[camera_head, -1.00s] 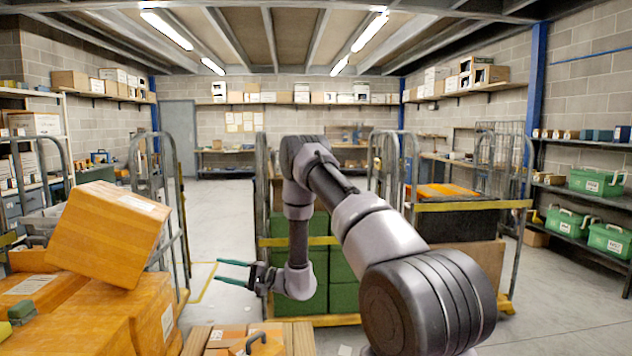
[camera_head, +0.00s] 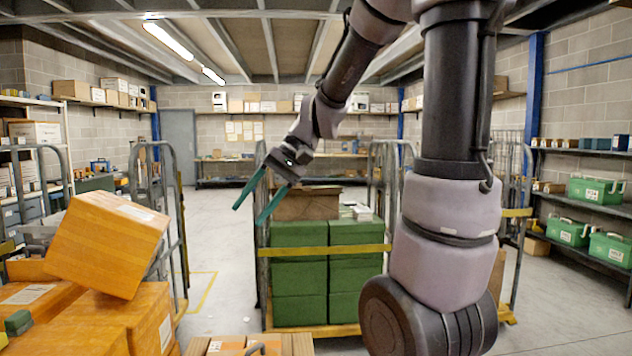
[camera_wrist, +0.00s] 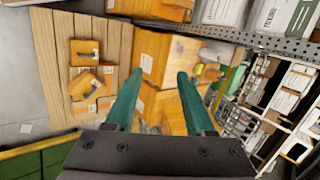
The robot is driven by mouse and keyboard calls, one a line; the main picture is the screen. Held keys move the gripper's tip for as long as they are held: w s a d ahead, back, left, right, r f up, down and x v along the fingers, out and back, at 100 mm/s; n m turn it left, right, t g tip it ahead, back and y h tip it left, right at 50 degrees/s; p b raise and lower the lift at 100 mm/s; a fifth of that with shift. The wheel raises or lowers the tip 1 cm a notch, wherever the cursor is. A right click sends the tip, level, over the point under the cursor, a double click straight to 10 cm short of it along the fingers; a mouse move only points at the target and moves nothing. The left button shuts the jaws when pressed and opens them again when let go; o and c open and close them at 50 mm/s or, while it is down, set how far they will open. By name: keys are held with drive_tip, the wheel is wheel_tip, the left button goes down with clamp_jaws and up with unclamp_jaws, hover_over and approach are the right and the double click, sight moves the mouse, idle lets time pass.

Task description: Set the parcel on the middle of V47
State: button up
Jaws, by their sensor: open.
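My gripper (camera_head: 249,214) is raised, open and empty in front of a roll cage; its teal fingers point down and left. They also show in the wrist view (camera_wrist: 160,73), with nothing between them. Several orange cartons could be the parcel. A large tilted carton (camera_head: 105,244) rests on other orange cartons (camera_head: 135,315) at the left. Smaller orange cartons with dark handles lie on a slatted wooden surface (camera_wrist: 50,60) in the wrist view; its edge shows at the bottom of the head view (camera_head: 297,345). I cannot read V47 on anything.
A roll cage with a yellow bar (camera_head: 325,250) holds stacked green boxes (camera_head: 300,272), with a brown carton (camera_head: 307,204) on top. Another cage frame (camera_head: 160,200) stands left. Green cases (camera_head: 596,190) sit on the right shelves. Bare floor (camera_head: 215,235) lies between the cages.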

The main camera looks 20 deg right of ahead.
drive_tip(key=s+d+r+m+t+h, duration=0.2)
drive_tip(key=s+d+r+t+h, duration=0.3)
drive_tip(key=s+d, duration=0.3)
drive_tip(key=shift+d+r+t+h, duration=0.25)
drive_tip(key=shift+d+t+h, duration=0.15)
drive_tip(key=shift+d+t, duration=0.55)
drive_tip(key=shift+d, duration=0.1)
